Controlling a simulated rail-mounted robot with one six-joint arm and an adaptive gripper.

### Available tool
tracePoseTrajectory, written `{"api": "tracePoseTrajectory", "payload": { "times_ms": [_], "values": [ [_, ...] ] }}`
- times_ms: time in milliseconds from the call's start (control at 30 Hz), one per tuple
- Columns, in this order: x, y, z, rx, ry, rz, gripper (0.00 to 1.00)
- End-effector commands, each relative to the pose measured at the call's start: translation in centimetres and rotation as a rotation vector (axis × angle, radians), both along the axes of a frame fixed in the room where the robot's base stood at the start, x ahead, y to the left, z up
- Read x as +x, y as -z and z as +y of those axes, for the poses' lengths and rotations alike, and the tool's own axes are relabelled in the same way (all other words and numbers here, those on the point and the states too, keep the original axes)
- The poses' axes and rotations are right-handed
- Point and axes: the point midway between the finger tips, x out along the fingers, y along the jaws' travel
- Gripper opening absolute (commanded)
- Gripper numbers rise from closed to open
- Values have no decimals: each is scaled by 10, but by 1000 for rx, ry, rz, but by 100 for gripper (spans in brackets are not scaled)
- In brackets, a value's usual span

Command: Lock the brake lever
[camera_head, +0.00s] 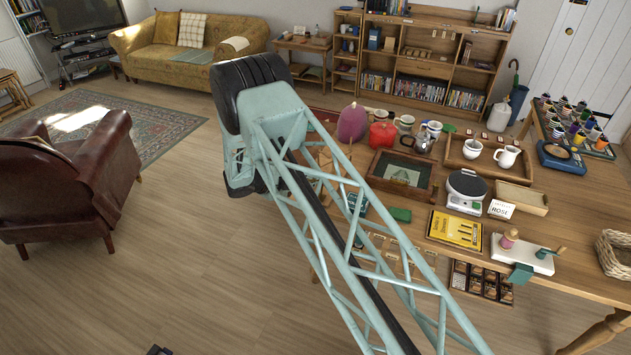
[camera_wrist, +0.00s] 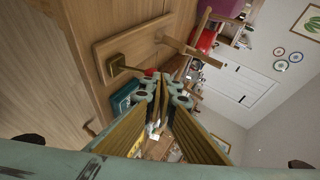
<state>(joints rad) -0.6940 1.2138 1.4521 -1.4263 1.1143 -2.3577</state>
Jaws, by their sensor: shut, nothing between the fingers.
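In the wrist view, a brass-coloured lever (camera_wrist: 118,66) stands out from a wooden board (camera_wrist: 128,45). A small red knob (camera_wrist: 152,72) shows near its end, just beyond my fingertips; I take this to be the brake lever. My gripper (camera_wrist: 165,95) is shut and empty, its fingers together close to the knob. I cannot tell whether they touch. A wooden crosspiece (camera_wrist: 190,50) stands on the same board. In the head view my arm covers the gripper and most of this device; some wooden parts (camera_head: 322,158) show beside the arm.
The wooden table (camera_head: 575,215) is crowded. It holds a framed tray (camera_head: 430,185), a kitchen scale (camera_head: 466,187), a yellow book (camera_head: 455,230) and a white board (camera_head: 520,254) with a green lever.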

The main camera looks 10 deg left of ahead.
Motion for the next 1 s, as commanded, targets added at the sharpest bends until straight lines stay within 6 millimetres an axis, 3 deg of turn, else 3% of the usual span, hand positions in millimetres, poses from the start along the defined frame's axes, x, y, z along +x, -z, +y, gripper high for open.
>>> {"api": "tracePoseTrajectory", "payload": {
  "times_ms": [633,1000],
  "values": [
    [-2,-4,1,0,0,0,0],
    [-20,-23,11,0,7,0,0]
  ]
}}
